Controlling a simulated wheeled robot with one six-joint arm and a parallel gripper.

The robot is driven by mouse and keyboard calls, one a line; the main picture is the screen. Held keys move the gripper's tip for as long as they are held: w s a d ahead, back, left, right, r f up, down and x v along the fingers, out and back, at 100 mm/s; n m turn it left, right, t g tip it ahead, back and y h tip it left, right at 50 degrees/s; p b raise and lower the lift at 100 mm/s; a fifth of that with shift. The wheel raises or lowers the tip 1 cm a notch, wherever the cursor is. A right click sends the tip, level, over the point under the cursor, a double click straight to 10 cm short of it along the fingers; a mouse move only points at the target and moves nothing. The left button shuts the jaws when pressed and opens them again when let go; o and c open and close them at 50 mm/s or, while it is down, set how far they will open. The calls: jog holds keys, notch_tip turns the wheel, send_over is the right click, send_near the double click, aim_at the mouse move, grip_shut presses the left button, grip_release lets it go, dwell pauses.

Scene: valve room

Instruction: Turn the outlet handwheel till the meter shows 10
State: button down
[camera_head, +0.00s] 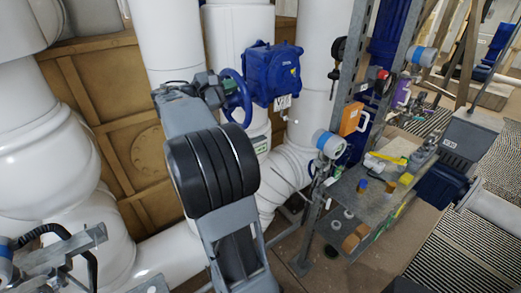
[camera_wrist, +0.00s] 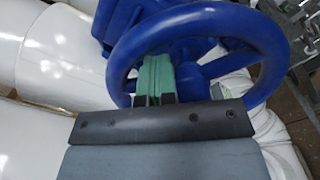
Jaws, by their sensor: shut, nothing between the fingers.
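The blue handwheel (camera_head: 243,93) sits on the left side of a blue valve gearbox (camera_head: 272,72) with a white tag (camera_head: 283,102). In the wrist view the handwheel (camera_wrist: 135,50) fills the upper middle, with its spokes and hub visible. My gripper (camera_head: 219,87) is at the wheel's left side. In the wrist view its green fingers (camera_wrist: 156,72) are shut together and empty. They overlap the wheel's opening in front of the hub; I cannot tell whether they touch rim or spoke. A round blue-and-white instrument (camera_head: 330,145) hangs right of the valve; its reading is not legible.
White pipes (camera_head: 320,45) surround the valve. A grey post (camera_head: 352,75) carries an orange box (camera_head: 351,119) and a second round instrument (camera_head: 424,57). A grey bench (camera_head: 350,190) with small objects stands right. Striped floor matting (camera_head: 470,240) lies beyond.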

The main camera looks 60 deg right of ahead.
jog(key=shift+w, duration=0.1)
jog(key=shift+w+d+r+p, duration=0.1)
jog(key=shift+w+d+p, duration=0.05)
jog(key=shift+w+p, duration=0.3)
jog(key=shift+w+d, duration=0.15)
jog(key=shift+w, duration=0.2)
jog(key=shift+f, duration=0.25)
jog(key=shift+s, duration=0.3)
jog(key=shift+s+a+r+b, duration=0.15)
jog(key=shift+s+a+b, duration=0.35)
jog(key=shift+s, duration=0.2)
jog(key=v, duration=1.1)
jog(key=shift+w+a+p, duration=0.15)
jog(key=shift+a+p, duration=0.2)
jog(key=shift+p, duration=0.05)
